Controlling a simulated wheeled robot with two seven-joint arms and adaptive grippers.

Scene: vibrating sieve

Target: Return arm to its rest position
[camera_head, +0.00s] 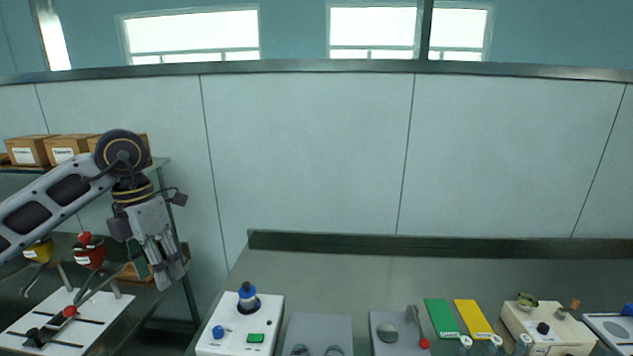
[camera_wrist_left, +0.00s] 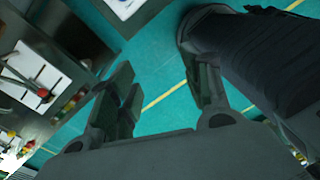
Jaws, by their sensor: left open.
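My left arm (camera_head: 50,198) comes in from the left of the head view, bent at a raised round joint. My left gripper (camera_head: 163,262) hangs fingers down from it, over the gap between the left side bench and the main bench. Its jaws are open and I see nothing between them. In the left wrist view the two fingers of the gripper (camera_wrist_left: 165,92) are apart, with the teal floor (camera_wrist_left: 165,60) beyond them. My right gripper shows in neither view.
The main bench (camera_head: 330,270) carries a white device with a blue-topped part (camera_head: 240,325), a green pad (camera_head: 441,318), a yellow pad (camera_head: 473,318) and another white device (camera_head: 545,325). Left stand a white board (camera_head: 95,308), a red cup (camera_head: 90,257) and shelved cardboard boxes (camera_head: 66,148).

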